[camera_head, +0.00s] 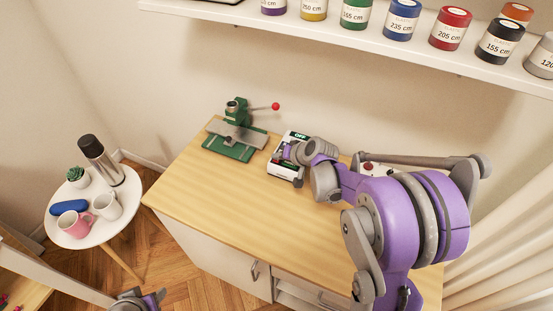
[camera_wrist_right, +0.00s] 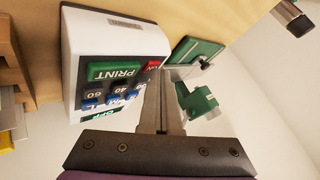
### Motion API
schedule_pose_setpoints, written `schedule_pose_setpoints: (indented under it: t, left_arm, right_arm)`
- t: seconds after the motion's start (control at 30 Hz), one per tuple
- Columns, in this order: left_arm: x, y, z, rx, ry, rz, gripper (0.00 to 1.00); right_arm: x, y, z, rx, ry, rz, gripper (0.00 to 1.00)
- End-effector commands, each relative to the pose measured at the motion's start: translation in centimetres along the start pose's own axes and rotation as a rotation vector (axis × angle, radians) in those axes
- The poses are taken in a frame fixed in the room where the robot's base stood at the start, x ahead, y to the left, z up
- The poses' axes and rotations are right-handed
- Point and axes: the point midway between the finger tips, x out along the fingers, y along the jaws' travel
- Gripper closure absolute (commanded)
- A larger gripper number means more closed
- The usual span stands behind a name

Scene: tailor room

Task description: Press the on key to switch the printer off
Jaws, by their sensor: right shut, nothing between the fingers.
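The printer (camera_head: 281,172) is a small white box on the wooden worktop, partly hidden by my right arm. Its green-and-white display (camera_head: 300,136) reads OFF. In the right wrist view the printer (camera_wrist_right: 82,40) shows a green PRINT key (camera_wrist_right: 114,71), a red key (camera_wrist_right: 153,65) partly hidden at the edge, and black and blue keys. My right gripper (camera_wrist_right: 168,75) is shut and empty. Its fingertips are close beside the red key; I cannot tell whether they touch it. My left gripper (camera_head: 150,299) is at the bottom edge, partly cut off.
A green press (camera_head: 232,135) with a red-knobbed lever stands left of the printer. A shelf (camera_head: 370,40) with labelled spools is above. A round white table (camera_head: 95,232) with mugs and a flask stands at left. The front-left worktop (camera_head: 205,185) is clear.

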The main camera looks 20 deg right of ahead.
Motion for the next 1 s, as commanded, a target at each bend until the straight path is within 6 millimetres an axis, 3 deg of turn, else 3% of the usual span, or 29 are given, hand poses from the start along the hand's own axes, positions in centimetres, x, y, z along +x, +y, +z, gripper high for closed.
schedule_pose_setpoints:
  t: [1.0]
  left_arm:
    - [-1.0, 0.0, -1.0, 0.000, 0.009, 0.000, 0.50]
  right_arm:
    - [-1.4, -1.0, -1.0, 0.000, 0.000, 0.000, 1.00]
